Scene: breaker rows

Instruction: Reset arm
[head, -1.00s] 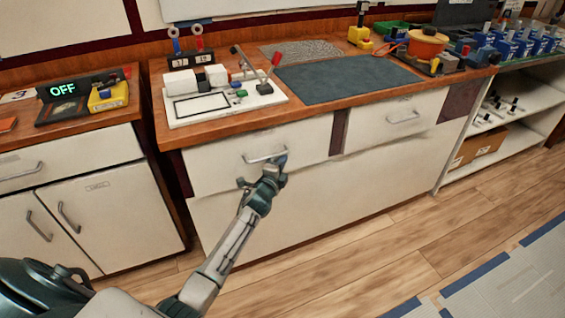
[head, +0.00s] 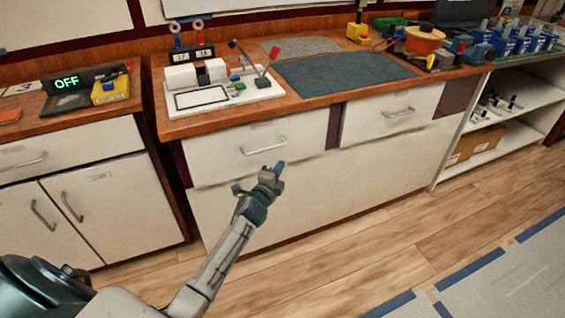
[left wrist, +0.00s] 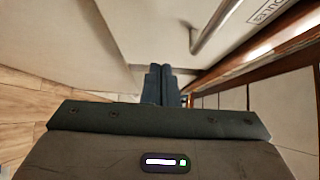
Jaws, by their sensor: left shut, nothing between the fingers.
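My left gripper (head: 277,168) is in front of the workbench, below the handle (head: 264,146) of the left drawer (head: 255,147). Its fingers are together and hold nothing. In the left wrist view the two dark fingertips (left wrist: 157,84) sit side by side, and the drawer handle (left wrist: 213,27) passes above and to the right of them, apart from them. The drawer looks closed. My right gripper is in neither view.
The workbench top carries a white board with a red lever (head: 238,94), a dark mat (head: 345,77) and an orange round device (head: 424,40). A cabinet (head: 70,190) with an "OFF" display (head: 67,82) stands left. Open shelves (head: 500,115) stand right. The wooden floor (head: 400,235) in front is clear.

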